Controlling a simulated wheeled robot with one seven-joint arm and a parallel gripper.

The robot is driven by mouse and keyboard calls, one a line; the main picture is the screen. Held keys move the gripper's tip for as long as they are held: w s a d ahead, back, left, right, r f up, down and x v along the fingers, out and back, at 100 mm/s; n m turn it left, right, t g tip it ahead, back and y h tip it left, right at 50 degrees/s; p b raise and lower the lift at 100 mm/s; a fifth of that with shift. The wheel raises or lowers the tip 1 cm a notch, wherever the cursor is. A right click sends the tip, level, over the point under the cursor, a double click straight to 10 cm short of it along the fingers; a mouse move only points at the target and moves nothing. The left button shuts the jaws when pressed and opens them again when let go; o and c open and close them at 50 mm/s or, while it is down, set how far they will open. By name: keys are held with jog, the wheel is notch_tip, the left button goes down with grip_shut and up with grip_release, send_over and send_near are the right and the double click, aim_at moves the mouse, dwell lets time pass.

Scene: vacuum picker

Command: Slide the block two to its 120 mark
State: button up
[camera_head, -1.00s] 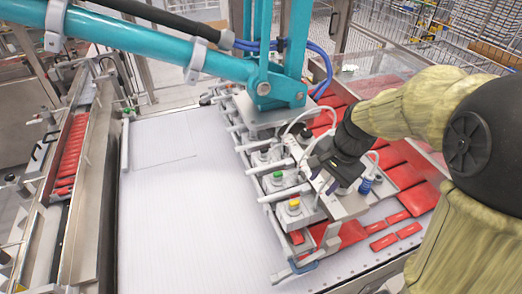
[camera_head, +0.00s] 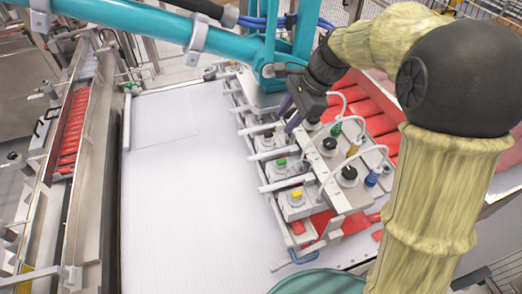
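A row of pale sliding blocks with coloured knobs sits along the picker head: one with a yellow knob (camera_head: 297,196), one with a green knob (camera_head: 281,163), and one with a dark knob (camera_head: 268,136) further back. I cannot read any number or 120 mark, so I cannot tell which is block two. My gripper (camera_head: 289,114) is over the far part of the row, pointing down and left. Its two purple fingers look apart with nothing between them. It partly hides the blocks behind it. I cannot tell whether it touches anything.
The teal arm (camera_head: 150,22) of the picker crosses above the far end. Cups with hoses, such as one with a blue fitting (camera_head: 372,178), stand right of the blocks. Red packs (camera_head: 375,95) lie beyond. The white belt (camera_head: 190,215) to the left is clear.

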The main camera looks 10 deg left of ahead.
aim_at(258, 156)
jog(key=p+x, duration=0.3)
jog(key=x, duration=1.3)
jog(key=shift+s+f, duration=0.1)
jog(key=shift+s, duration=0.05)
